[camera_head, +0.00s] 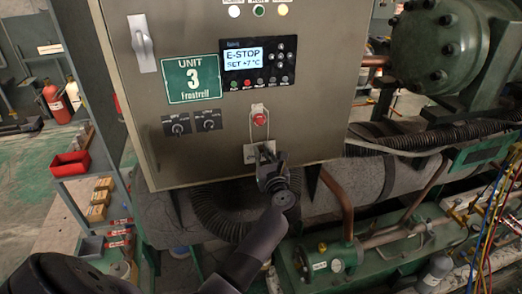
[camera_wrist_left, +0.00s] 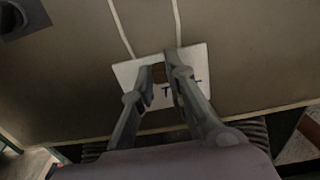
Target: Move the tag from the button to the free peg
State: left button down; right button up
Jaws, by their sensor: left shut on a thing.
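A white tag (camera_head: 250,154) hangs by a light cord from the red button (camera_head: 260,119) on the front of the grey cabinet. My left gripper (camera_head: 266,158) is shut on the tag at its upper middle. In the left wrist view the tag (camera_wrist_left: 125,72) lies against the cabinet face, with the left gripper's fingertips (camera_wrist_left: 165,72) on it around a small brown patch. Two strands of the cord run up from the tag there. The fingers cover part of the tag's lettering. I cannot make out a free peg. My right gripper is not in view.
The cabinet carries a display panel (camera_head: 259,62), a green unit sign (camera_head: 192,79), two dark switches (camera_head: 206,121) and a handle (camera_head: 142,43). Pipes and a green compressor (camera_head: 440,45) stand to the right. A red bin (camera_head: 70,163) sits on shelving at left.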

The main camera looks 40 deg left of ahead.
pick_arm(q)
jog(key=v, duration=0.7)
dwell(0.4)
dwell(0.3)
